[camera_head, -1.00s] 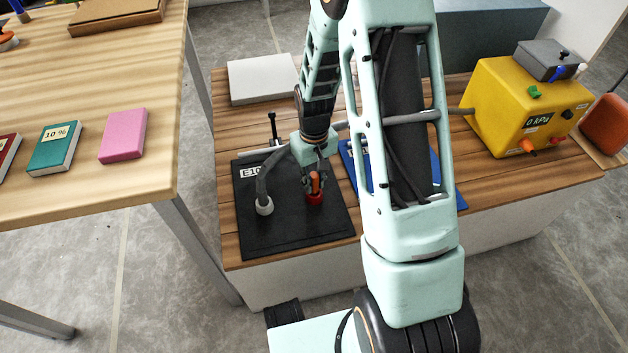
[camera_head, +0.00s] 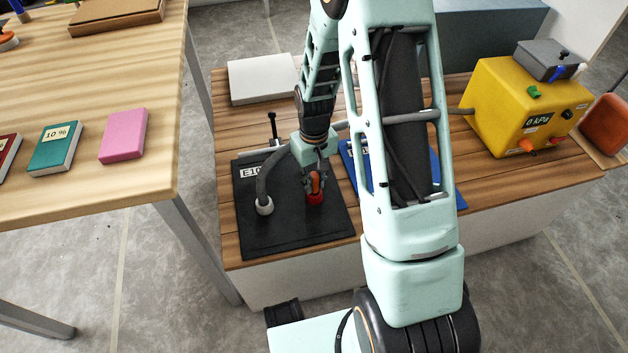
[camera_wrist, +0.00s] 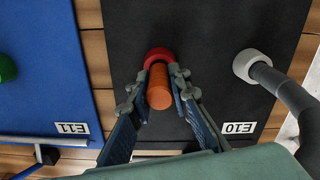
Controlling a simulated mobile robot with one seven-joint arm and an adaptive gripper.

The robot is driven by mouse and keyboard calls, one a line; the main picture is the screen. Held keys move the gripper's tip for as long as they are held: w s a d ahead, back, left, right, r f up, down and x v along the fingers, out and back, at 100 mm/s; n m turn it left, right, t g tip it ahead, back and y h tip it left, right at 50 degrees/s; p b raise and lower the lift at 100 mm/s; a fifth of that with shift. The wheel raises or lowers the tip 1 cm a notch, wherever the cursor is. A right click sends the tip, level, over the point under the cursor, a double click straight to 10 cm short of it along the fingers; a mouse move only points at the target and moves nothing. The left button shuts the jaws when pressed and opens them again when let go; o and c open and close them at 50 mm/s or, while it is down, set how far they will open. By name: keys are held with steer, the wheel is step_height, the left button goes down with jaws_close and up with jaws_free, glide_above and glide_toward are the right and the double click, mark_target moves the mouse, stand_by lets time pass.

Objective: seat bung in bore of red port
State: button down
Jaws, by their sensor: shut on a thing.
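The orange bung (camera_wrist: 160,90) is between the two fingers of my gripper (camera_wrist: 160,80), which is shut on it. It also shows in the head view (camera_head: 316,184). The red port (camera_wrist: 158,54) is a red ring on the black E10 panel (camera_wrist: 225,25). In the head view the red port (camera_head: 315,199) is directly below my fingertips. The bung overlaps the port's ring in the wrist view. The bore is hidden behind the bung, so I cannot tell how deep the bung is in it.
A grey hose (camera_head: 264,180) ends at a white port (camera_head: 265,206) left of the red port. A blue E11 panel (camera_wrist: 40,60) with a green port (camera_wrist: 7,68) lies beside the black panel. A yellow box (camera_head: 515,105) reading 0 kPa stands at the right.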

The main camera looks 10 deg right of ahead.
mark_target(314, 174)
steer(key=shift+f+b, duration=0.55)
steer(key=shift+f, duration=0.3)
steer(key=c, duration=1.7)
jaws_free()
steer(key=shift+r, duration=0.15)
step_height(314, 174, up, 12)
steer(key=shift+f, duration=0.1)
steer(key=shift+w, duration=0.1)
